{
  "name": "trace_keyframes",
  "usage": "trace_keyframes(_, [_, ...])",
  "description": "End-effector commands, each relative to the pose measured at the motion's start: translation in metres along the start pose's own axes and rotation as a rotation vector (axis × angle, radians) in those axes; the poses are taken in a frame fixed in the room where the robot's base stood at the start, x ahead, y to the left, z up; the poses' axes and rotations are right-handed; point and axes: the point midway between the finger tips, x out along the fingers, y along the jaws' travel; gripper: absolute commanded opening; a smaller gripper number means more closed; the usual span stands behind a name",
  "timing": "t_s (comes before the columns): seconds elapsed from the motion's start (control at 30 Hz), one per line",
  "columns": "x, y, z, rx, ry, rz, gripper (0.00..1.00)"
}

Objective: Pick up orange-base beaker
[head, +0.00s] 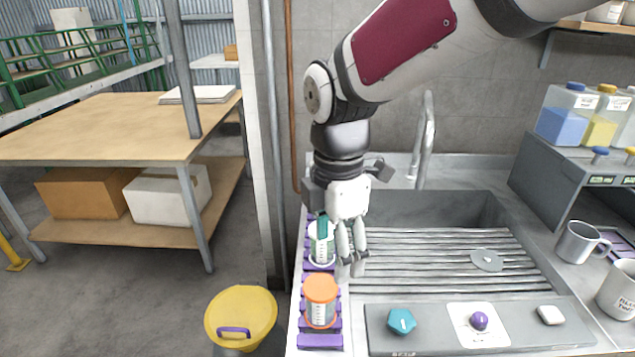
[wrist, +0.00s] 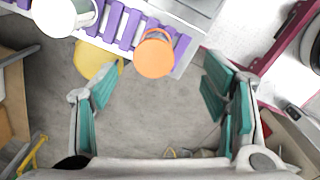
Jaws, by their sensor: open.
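The orange-base beaker (head: 320,302) stands on a purple rack at the left edge of the sink counter, its orange side up. In the wrist view the orange beaker (wrist: 155,55) shows at the top, ahead of and between the open fingers. A white beaker (head: 321,245) stands behind it on the same rack, partly covered by my gripper; it also shows in the wrist view (wrist: 62,14). My gripper (head: 350,270) is open and empty, above and behind the orange beaker in the head view, apart from it. In the wrist view my gripper (wrist: 160,105) has its teal pads wide apart.
The purple rack (head: 320,341) runs along the counter's left edge. A grey tray (head: 433,345) holds a teal knob, a purple knob and a white block. Mugs (head: 577,242) stand at right. A yellow bin (head: 241,314) is on the floor at left. The slatted drainer (head: 440,262) is mostly clear.

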Motion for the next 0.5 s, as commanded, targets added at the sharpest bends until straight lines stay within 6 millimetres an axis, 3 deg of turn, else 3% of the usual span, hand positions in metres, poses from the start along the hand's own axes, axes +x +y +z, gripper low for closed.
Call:
trace_keyframes(0.17, [0.015,0.007,-0.008,-0.092,0.011,-0.017,0.68])
trace_keyframes(0.5, [0.076,0.006,-0.009,-0.092,0.011,-0.019,0.68])
